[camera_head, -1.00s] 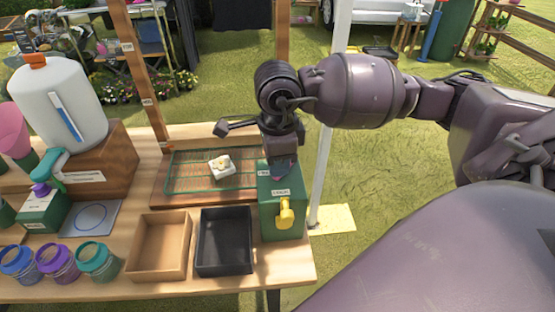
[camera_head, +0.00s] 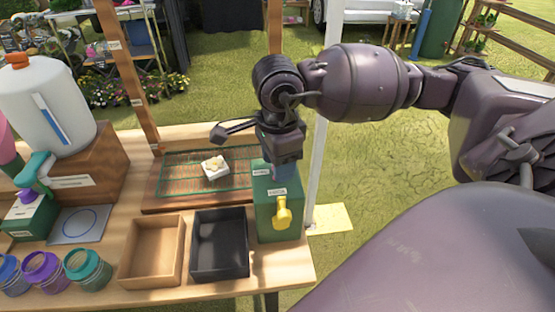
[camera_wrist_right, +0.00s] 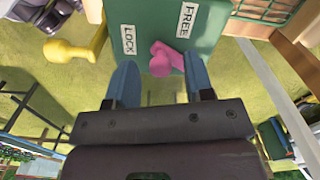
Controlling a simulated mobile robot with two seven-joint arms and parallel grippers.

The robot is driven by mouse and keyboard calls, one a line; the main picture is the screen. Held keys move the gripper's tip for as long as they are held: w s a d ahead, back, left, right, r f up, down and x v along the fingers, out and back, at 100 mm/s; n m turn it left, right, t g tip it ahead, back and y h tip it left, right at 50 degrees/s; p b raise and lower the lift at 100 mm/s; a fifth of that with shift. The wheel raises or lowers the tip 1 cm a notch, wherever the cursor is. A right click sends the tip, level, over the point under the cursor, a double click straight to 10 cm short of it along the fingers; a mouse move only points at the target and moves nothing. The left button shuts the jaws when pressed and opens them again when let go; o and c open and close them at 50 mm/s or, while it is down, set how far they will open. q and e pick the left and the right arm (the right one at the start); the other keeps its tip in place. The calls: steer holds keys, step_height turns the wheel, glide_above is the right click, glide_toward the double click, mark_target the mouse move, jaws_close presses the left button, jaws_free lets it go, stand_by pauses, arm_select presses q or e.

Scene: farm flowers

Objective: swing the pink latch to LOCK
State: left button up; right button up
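The pink latch (camera_wrist_right: 165,59) shows in the right wrist view on a green box face, between a white FREE label (camera_wrist_right: 187,20) and a white LOCK label (camera_wrist_right: 128,41). My right gripper (camera_wrist_right: 162,78) is open, its two blue fingers apart with the latch just ahead of the gap between them. I cannot tell whether a finger touches the latch. In the head view my right gripper (camera_head: 280,172) points down at the top of the green box (camera_head: 264,228) and hides the latch. My left gripper is not in view.
A yellow handle (camera_head: 283,213) sticks out of the box's front; the right wrist view shows it too (camera_wrist_right: 75,49). A black tray (camera_head: 219,262) and a wooden tray (camera_head: 150,279) stand left of the box. A wire rack (camera_head: 186,180) lies behind. A white post (camera_head: 318,170) stands right.

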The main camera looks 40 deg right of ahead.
step_height(320, 180, up, 11)
steer(key=p, duration=0.1)
stand_by(0.5)
steer(key=shift+s+f, duration=0.1)
steer(key=shift+f, duration=0.05)
stand_by(0.4)
